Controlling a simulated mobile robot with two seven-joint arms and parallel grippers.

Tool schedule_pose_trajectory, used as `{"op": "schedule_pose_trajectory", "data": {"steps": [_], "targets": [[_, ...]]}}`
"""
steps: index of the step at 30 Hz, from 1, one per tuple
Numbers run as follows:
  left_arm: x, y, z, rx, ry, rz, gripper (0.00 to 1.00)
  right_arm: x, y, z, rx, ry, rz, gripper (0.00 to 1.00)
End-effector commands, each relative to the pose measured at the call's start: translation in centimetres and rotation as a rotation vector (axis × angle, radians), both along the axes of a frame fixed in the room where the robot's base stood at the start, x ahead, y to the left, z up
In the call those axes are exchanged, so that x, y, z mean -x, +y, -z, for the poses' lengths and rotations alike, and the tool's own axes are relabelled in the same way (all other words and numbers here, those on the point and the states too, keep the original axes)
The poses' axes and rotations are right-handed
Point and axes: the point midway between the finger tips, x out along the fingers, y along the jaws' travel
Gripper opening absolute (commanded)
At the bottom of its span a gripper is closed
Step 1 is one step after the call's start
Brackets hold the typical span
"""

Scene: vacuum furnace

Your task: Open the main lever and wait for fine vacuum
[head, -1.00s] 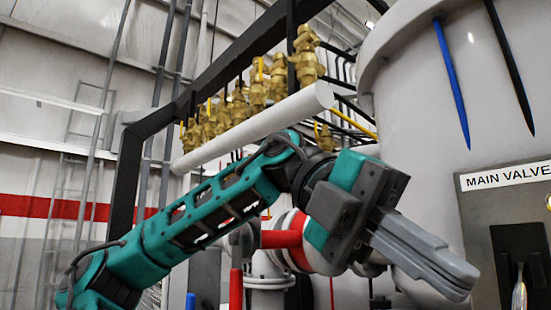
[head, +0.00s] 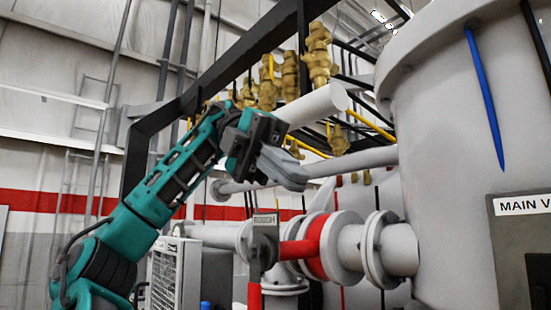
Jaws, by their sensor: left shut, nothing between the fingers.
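The grey main valve panel (head: 515,240) is at the right edge, partly cut off, with a white label (head: 522,204) whose readable part says "MAIN V". A dark recess shows at its lower right corner; the main lever itself is not clearly visible. My left gripper (head: 296,179) is shut and empty, in front of the pipes near the middle of the view. It is well to the left of the panel and touches no lever that I can make out. My right gripper is not in view.
A large grey vessel (head: 440,150) fills the right side. A red valve body (head: 318,247) and a red handle (head: 254,297) by a "ROUGH" label (head: 265,219) are below my gripper. Brass valves (head: 319,55) and a black frame (head: 250,62) are above.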

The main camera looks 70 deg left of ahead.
Motion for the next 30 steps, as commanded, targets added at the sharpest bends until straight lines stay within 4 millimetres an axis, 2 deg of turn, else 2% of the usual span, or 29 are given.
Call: {"op": "schedule_pose_trajectory", "data": {"steps": [3,9,30], "targets": [[0.4,1.0,-0.7,0.001,0.002,-0.002,0.0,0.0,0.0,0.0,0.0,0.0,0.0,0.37],[0.7,1.7,-1.2,0.0,0.002,0.001,0.0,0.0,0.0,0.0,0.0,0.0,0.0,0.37],[0.8,1.7,-1.3,0.0,0.001,0.001,0.0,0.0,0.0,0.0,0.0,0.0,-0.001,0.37]]}}
